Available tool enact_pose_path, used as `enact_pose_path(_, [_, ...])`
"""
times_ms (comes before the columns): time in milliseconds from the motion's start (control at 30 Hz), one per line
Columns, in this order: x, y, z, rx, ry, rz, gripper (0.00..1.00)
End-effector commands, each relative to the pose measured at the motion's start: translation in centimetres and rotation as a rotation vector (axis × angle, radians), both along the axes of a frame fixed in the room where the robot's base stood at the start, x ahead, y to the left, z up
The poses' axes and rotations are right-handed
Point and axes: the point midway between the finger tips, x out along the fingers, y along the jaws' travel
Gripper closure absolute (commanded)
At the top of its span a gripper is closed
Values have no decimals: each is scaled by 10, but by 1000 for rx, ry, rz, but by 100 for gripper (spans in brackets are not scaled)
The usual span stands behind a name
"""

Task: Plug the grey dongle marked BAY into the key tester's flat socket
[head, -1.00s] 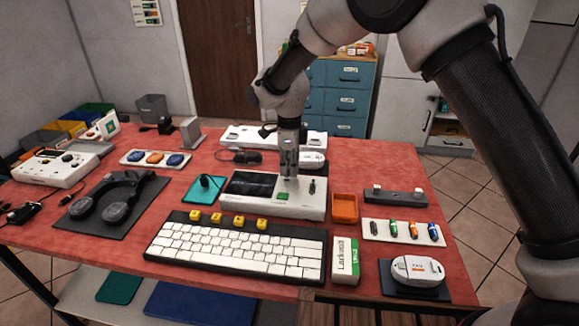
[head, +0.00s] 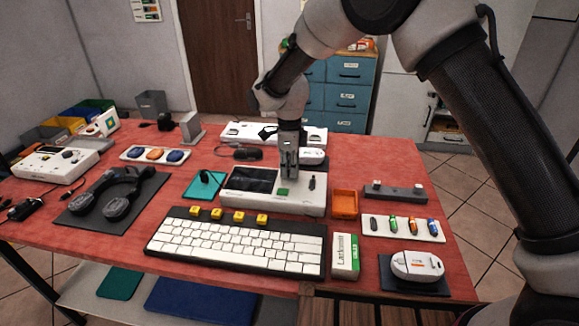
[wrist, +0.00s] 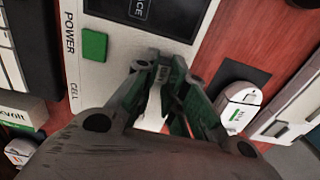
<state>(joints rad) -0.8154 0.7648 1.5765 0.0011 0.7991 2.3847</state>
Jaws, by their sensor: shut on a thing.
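The white tester (head: 240,202) with a black screen and a green square button stands mid-table behind the keyboard. It also shows in the wrist view (wrist: 95,75), with the words POWER and CELL. My gripper (head: 289,174) points down over its right part. In the wrist view my gripper (wrist: 165,85) is shut on a small grey piece (wrist: 163,73), which I take for the grey dongle. The fingers hide most of it, and no BAY marking can be read. The flat socket is hidden under the fingers, so I cannot tell whether the dongle touches it.
An orange tray (head: 345,203) stands right of the tester, with a dark bar (head: 400,193) beyond. A white holder (head: 385,235) carries several coloured pieces. A keyboard (head: 235,240) lies in front, and a white device (head: 308,132) behind. Red tabletop is bare at the far right.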

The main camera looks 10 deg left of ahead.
Motion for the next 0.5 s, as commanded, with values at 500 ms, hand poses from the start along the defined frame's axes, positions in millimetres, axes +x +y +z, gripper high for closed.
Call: enact_pose_path(500, [0, 0, -1, -1, 1, 0, 62])
